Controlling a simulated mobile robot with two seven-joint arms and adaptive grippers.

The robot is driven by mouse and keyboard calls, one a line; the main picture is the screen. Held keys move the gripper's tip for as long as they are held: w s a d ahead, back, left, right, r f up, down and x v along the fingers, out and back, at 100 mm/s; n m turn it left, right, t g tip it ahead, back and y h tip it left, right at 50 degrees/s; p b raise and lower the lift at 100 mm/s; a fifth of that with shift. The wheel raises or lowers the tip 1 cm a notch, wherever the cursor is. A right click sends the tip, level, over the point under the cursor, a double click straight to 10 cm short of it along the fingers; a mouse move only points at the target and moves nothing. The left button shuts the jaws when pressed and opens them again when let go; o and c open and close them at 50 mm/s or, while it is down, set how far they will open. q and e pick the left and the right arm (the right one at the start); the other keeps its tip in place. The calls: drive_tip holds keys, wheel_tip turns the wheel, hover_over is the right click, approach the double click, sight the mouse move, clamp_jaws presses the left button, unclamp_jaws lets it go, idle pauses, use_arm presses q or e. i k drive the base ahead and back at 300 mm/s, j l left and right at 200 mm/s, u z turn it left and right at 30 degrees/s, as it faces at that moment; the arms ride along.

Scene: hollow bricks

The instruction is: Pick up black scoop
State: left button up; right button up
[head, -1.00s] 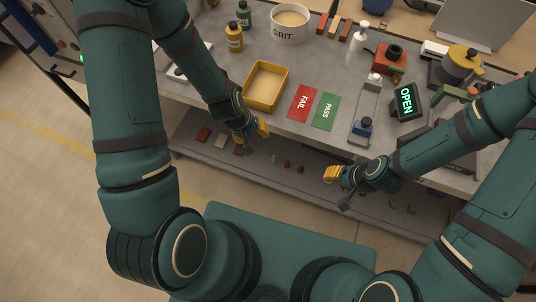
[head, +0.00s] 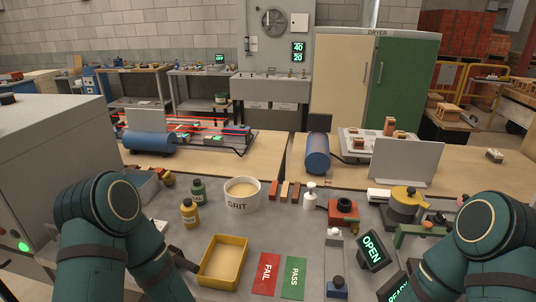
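I cannot make out a black scoop for certain. A dark, elongated thing (head: 183,259) shows between my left arm and the yellow tray (head: 223,262); I cannot tell whether it is the scoop or part of my arm. The tray looks empty. A white tub marked GRIT (head: 242,195) stands behind the tray, filled with pale material. My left arm comes down at the left and my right arm at the right.
A yellow bottle (head: 190,213) and a green bottle (head: 198,191) stand left of the tub. Red FAIL (head: 264,274) and green PASS (head: 294,278) mats lie right of the tray. An OPEN sign (head: 372,250) and a red device (head: 343,211) stand further right.

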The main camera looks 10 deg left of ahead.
sight(179, 256)
drive_tip(key=u, duration=1)
drive_tip(key=j, duration=0.35)
drive_tip(key=i+j, duration=0.15)
drive_tip(key=j, duration=0.15)
drive_tip(key=j+z, duration=0.5)
drive_tip(key=j, duration=0.25)
drive_tip(key=i, duration=0.05)
